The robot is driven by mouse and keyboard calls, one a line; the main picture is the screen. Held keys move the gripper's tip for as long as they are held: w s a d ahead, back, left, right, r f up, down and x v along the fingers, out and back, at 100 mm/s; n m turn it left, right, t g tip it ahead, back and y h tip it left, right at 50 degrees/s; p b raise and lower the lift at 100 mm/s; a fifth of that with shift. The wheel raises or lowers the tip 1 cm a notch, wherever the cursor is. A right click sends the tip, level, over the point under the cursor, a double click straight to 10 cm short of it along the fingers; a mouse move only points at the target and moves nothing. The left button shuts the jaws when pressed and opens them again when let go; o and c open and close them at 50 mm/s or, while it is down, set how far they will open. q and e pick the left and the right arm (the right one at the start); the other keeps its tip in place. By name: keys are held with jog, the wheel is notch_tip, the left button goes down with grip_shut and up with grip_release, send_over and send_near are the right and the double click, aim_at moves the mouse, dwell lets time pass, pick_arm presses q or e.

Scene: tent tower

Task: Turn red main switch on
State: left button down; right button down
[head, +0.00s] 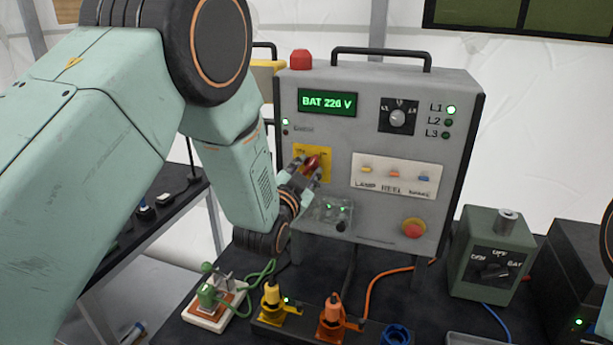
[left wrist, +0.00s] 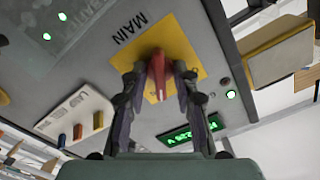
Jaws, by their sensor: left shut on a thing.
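The red main switch (head: 313,161) sits on a yellow plate (head: 299,152) on the front of the grey control box (head: 365,100). My left gripper (head: 307,170) is at the switch, shut on its red handle. In the left wrist view the two fingers (left wrist: 158,82) stand on either side of the red handle (left wrist: 157,68), over the yellow plate marked MAIN (left wrist: 185,45). The fingers partly cover the switch, and I cannot read which position it is in. My right gripper is not in view.
The box has a lit green display (head: 327,102) reading BAT 226 V, a black rotary selector (head: 398,116), a row of small switches (head: 395,175) and a red stop button (head: 413,229). Lamp L1 (head: 451,109) is bright. Coloured plugs (head: 333,318) and a green selector box (head: 490,255) stand nearby.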

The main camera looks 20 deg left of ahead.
pick_arm(q)
jog(key=shift+w+r+m+b, duration=0.1)
jog(key=shift+r+m+b, duration=0.3)
jog(key=shift+m, duration=0.7)
jog(key=c, duration=1.4)
grip_release()
jog(key=shift+d, duration=0.1)
jog(key=shift+f, duration=0.25)
jog(key=shift+s, duration=0.35)
jog(key=s, duration=1.1)
jog(key=shift+s+a, duration=0.2)
jog(key=shift+s, duration=0.05)
